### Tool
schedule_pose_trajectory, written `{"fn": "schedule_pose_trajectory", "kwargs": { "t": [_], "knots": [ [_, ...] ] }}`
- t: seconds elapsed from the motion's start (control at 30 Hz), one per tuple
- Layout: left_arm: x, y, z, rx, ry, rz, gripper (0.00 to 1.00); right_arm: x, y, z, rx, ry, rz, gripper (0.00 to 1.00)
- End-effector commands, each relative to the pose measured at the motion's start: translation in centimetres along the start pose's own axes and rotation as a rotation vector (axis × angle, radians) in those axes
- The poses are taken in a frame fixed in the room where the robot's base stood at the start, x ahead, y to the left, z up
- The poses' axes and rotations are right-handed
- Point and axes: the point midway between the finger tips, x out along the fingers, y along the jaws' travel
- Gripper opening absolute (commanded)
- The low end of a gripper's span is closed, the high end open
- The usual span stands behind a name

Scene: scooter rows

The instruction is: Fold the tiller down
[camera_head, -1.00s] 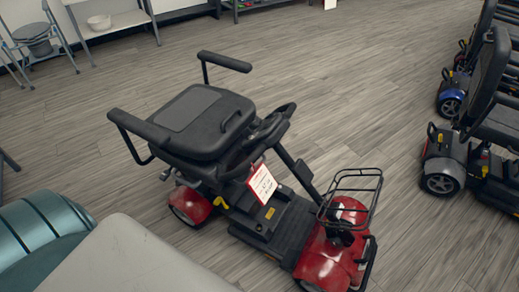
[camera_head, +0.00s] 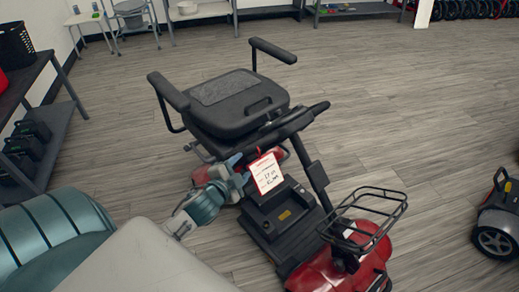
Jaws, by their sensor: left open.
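The red and black scooter (camera_head: 275,228) stands in the middle of the view. A white price tag with red print (camera_head: 266,174) hangs below the handlebar. My left gripper (camera_head: 243,171) is open, beside the tag and below the seat's front edge. I see nothing held in it, and whether it touches the scooter I cannot tell. My right gripper is out of view.
A wire basket (camera_head: 365,213) sticks up over the scooter's red front. A dark shelf (camera_head: 54,115) stands at the left, and part of another scooter (camera_head: 496,228) shows at the right edge. Grey plank floor (camera_head: 400,120) is clear behind the scooter.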

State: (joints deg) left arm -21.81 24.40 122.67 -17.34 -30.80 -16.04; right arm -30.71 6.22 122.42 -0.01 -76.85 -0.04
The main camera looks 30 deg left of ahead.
Motion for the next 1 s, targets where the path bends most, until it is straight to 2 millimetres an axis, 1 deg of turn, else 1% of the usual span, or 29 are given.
{"fn": "schedule_pose_trajectory", "kwargs": {
  "t": [0.13,0.27,0.37,0.7,0.8,0.9,1.0],
  "knots": [
    [-0.7,-1.3,-1.6,0.031,0.040,-0.031,0.49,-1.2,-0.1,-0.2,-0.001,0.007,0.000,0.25],
    [-0.5,-1.9,-2.1,0.038,0.051,-0.041,0.49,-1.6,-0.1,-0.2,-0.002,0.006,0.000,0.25],
    [0.6,-1.9,-2.2,0.036,0.049,-0.041,0.49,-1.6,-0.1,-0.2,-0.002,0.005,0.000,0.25],
    [6.6,-2.1,-2.5,0.035,0.049,-0.040,0.49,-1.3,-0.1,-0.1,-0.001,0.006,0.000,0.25],
    [8.1,-2.1,-2.5,0.035,0.048,-0.040,0.49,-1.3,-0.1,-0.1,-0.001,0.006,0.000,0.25],
    [9.1,-2.2,-2.6,0.036,0.049,-0.039,0.49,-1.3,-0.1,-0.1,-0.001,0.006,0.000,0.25],
    [9.7,-2.2,-2.6,0.036,0.050,-0.039,0.49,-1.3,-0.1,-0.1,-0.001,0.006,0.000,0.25]
  ]
}}
